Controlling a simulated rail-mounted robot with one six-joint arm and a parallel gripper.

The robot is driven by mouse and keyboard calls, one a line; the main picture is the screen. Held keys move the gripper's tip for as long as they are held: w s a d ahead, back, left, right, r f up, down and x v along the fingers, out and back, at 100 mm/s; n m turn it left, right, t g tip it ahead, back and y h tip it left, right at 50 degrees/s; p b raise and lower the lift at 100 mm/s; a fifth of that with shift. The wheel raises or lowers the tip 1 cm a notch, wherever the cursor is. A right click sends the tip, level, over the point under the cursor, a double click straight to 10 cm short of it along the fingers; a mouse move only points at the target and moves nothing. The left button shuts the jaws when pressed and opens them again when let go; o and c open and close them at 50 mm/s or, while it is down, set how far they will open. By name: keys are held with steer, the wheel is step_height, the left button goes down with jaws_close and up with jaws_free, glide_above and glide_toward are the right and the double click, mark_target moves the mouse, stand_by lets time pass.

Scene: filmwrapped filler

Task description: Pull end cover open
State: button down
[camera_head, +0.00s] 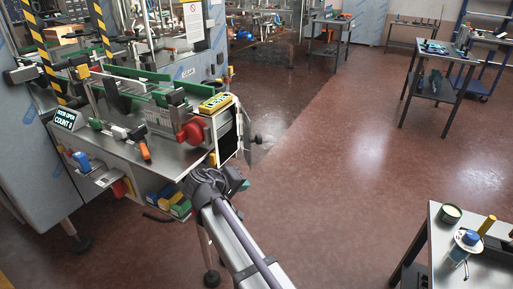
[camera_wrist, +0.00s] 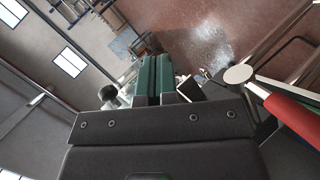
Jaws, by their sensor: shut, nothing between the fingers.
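The end cover (camera_head: 229,134) is at the right end of the machine, a dark panel in a pale frame standing upright. A clear, swung-out sheet with a dark knob (camera_head: 257,139) shows just right of it, and I cannot tell whether it is part of the cover. The machine's small display (camera_head: 66,118) reads "DOOR OPEN COUNT 0". My gripper (camera_head: 243,185) is below and near the cover's lower edge, apart from the knob. In the wrist view its green fingers (camera_wrist: 155,76) are closed together and empty. A dark and white panel edge (camera_wrist: 190,90) lies just right of them.
A red round part (camera_head: 193,132) and a yellow-topped box (camera_head: 215,103) sit beside the cover. Blue, yellow and green boxes (camera_head: 168,200) lie on a low shelf. A table (camera_head: 437,226) with cans stands at lower right. Open floor lies to the right.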

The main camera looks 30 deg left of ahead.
steer(key=s+a+r+n+t+y, duration=0.3)
steer(key=s+a+r+n+t, duration=0.2)
steer(key=s+r+n+t, duration=0.3)
steer(key=m+g, duration=0.1)
glide_toward(249, 142)
steer(key=w+a, duration=0.3)
steer(key=w+d, duration=0.2)
steer(key=w, duration=0.1)
steer(key=shift+r, duration=0.2)
steer(key=shift+w+d, duration=0.25)
steer(key=shift+w, duration=0.1)
